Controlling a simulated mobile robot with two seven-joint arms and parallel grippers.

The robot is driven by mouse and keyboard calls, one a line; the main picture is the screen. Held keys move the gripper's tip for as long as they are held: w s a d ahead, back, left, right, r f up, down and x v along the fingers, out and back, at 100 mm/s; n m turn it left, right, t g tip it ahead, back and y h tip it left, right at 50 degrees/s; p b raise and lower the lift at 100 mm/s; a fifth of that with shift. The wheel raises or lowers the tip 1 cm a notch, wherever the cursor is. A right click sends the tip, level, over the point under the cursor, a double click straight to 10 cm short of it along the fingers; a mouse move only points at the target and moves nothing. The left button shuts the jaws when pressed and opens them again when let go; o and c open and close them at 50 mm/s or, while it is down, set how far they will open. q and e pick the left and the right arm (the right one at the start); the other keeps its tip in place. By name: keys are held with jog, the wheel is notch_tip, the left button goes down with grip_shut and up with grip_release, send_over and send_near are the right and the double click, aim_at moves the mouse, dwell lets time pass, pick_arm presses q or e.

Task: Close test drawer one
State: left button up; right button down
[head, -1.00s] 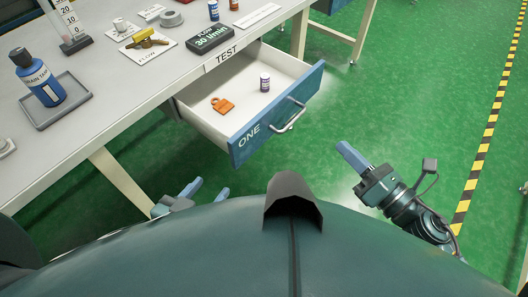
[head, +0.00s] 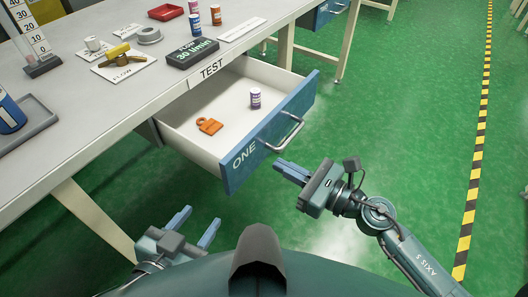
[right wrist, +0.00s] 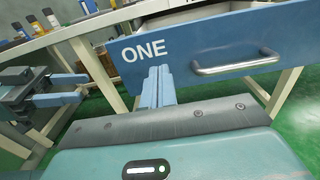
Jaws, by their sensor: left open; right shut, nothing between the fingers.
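The drawer marked ONE (head: 232,172) stands pulled out under the TEST label on the bench. Its blue front carries a silver handle (head: 288,132). Inside lie an orange padlock-shaped piece (head: 209,126) and a small purple-and-white bottle (head: 255,98). My right gripper (head: 279,168) is shut and empty, its fingertips just in front of the drawer front, below the handle. In the right wrist view the blue fingers (right wrist: 158,75) point at the front's lower edge, below the word ONE; I cannot tell whether they touch. My left gripper (head: 199,225) is open and empty, below and in front of the drawer.
The bench top (head: 120,75) holds a black flow display (head: 192,53), a yellow valve piece (head: 118,51), several small bottles and a blue bottle in a grey tray (head: 40,125). Green floor is free to the right, up to a yellow-black stripe (head: 475,165).

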aim_at(252, 150)
pick_arm(q)
jog(key=shift+s+a+r, duration=0.1)
jog(key=shift+s+r, duration=0.05)
pick_arm(e)
jog(key=x, duration=0.5)
jog(key=shift+w+a, duration=0.25)
jog(key=shift+a, duration=0.05)
jog(key=shift+a, duration=0.1)
